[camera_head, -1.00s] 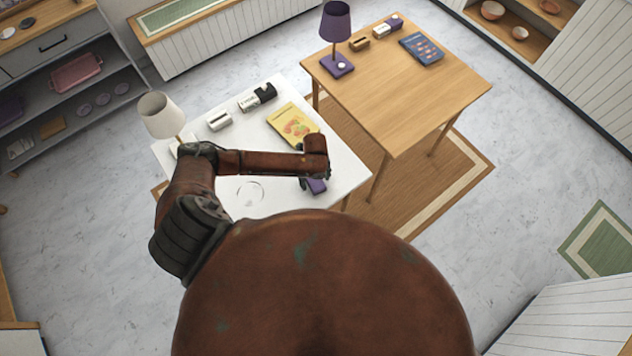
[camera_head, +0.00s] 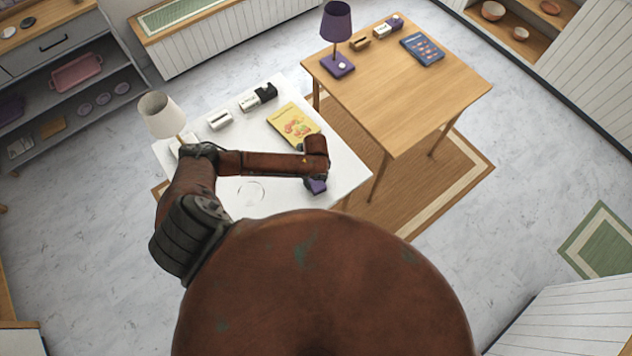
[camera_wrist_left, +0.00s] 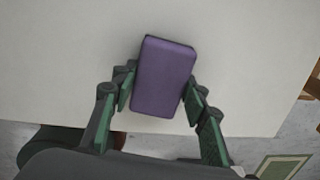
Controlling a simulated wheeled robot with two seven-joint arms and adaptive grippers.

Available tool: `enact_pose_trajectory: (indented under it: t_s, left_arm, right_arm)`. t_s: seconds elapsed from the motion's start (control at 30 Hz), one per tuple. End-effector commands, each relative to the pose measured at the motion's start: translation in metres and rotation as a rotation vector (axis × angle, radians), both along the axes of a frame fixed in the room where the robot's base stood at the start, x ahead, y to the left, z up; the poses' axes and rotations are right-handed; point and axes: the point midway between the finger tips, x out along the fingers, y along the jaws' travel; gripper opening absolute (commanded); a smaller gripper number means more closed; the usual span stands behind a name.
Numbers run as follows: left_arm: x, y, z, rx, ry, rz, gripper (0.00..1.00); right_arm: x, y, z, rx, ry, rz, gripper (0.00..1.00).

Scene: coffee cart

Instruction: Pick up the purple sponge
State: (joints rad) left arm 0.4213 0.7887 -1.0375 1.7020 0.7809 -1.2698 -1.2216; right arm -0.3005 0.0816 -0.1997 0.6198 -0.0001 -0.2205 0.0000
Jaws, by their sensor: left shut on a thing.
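The purple sponge (camera_head: 318,187) is a small block over the right front part of the white table (camera_head: 222,172). In the left wrist view the sponge (camera_wrist_left: 165,76) sits between the two green-padded fingers of my left gripper (camera_wrist_left: 160,100), which is shut on it. In the head view my left gripper (camera_head: 312,176) hangs over the sponge and hides part of it. I cannot tell whether the sponge touches the table. My right gripper is not in view.
A yellow book (camera_head: 294,124), a black-and-white item (camera_head: 258,97), a white block-shaped item (camera_head: 219,120) and a white lamp (camera_head: 161,116) stand on the white table. A wooden table (camera_head: 410,95) with a purple lamp (camera_head: 337,25) and a blue book (camera_head: 422,49) stands at back right.

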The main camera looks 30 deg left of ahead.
Motion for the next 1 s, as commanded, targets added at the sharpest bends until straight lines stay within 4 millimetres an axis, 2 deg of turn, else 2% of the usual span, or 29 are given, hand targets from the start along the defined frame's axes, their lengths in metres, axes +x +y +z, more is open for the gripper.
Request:
enact_pose_trajectory:
  t_s: [0.27,0.4,0.67,0.8,1.0]
  left_arm:
    - [0.001,0.0,0.011,-0.001,-0.001,0.0,0.25]
    - [0.001,0.0,0.034,0.0,-0.002,-0.002,0.25]
    - [-0.035,-0.037,0.092,-0.002,-0.002,-0.005,0.25]
    - [-0.06,-0.063,0.106,-0.004,0.0,-0.006,0.25]
    - [-0.084,-0.088,0.122,-0.003,-0.001,-0.003,0.25]
  right_arm:
    - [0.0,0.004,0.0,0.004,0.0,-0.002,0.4]
    - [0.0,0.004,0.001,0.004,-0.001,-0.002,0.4]
    - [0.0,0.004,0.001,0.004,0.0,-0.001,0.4]
    - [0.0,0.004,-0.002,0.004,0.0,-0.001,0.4]
    - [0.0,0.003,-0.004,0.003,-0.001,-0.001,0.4]
